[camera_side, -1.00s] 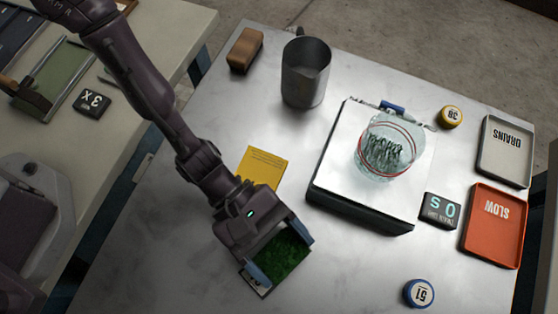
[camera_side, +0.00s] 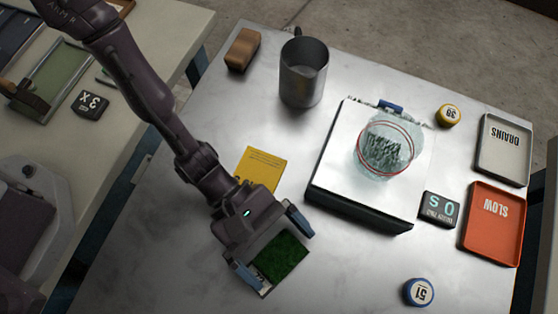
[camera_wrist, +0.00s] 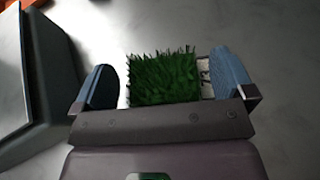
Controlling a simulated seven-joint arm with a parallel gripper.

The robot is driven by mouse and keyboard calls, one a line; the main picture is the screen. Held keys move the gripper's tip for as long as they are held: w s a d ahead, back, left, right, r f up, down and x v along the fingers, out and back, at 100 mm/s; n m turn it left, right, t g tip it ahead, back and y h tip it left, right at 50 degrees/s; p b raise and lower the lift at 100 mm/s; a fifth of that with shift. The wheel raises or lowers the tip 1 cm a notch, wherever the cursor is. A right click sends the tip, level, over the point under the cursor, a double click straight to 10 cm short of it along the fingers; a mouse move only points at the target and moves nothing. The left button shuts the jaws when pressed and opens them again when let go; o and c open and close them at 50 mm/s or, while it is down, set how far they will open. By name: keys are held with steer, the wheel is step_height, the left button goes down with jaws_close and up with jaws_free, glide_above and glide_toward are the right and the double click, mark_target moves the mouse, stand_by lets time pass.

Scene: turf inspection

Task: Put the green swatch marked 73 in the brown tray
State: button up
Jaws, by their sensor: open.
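A green turf swatch (camera_side: 280,260) lies on the metal table at the front, with a pale label strip along its lower-left edge; I cannot read its number. My gripper (camera_side: 284,262) is open around it, one blue finger on each side. In the wrist view the swatch (camera_wrist: 165,78) is between the spread fingers of my gripper (camera_wrist: 163,66), with a gap at the left finger; the label shows near the right finger. I see no clearly brown tray. An orange-red tray (camera_side: 476,246) marked SLOW and a grey-beige tray (camera_side: 521,172) marked DRAINS lie at the right.
A dark platform with a white top (camera_side: 335,175) carries a glass beaker (camera_side: 386,150) mid-table, between the swatch and the trays. A small display (camera_side: 439,209), blue disc 51 (camera_side: 419,292), yellow disc (camera_side: 448,115), metal jug (camera_side: 304,75), brown block (camera_side: 242,48) and yellow card (camera_side: 262,168) stand around.

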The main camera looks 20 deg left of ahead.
steer(key=v, duration=1.1)
steer(key=shift+a+r, duration=0.15)
steer(key=shift+a, duration=0.05)
steer(key=shift+w+a+r, duration=0.15)
steer(key=shift+w+r, duration=0.05)
steer(key=shift+r, duration=0.05)
steer(key=w+a+r+m+t+y, duration=0.25)
steer(key=a+r+m, duration=0.25)
steer(key=a+r, duration=0.25)
steer(key=w+a+r+m+t+y, duration=0.1)
steer(key=w+a+r+m+y, duration=0.2)
steer(key=a+r+m, duration=0.35)
steer(key=s+a+r+m+t+y, duration=0.1)
steer(key=s+a+r+t+y, duration=0.2)
steer(key=a+r, duration=0.4)
steer(key=s+a+r+m+t+y, duration=0.1)
steer(key=a+r+t+y, duration=0.3)
steer(key=a+r, duration=0.4)
steer(key=s+a, duration=0.1)
steer(key=a, duration=0.4)
steer(key=shift+s, duration=0.4)
steer(key=shift+d+t, duration=0.1)
steer(key=shift+t, duration=0.15)
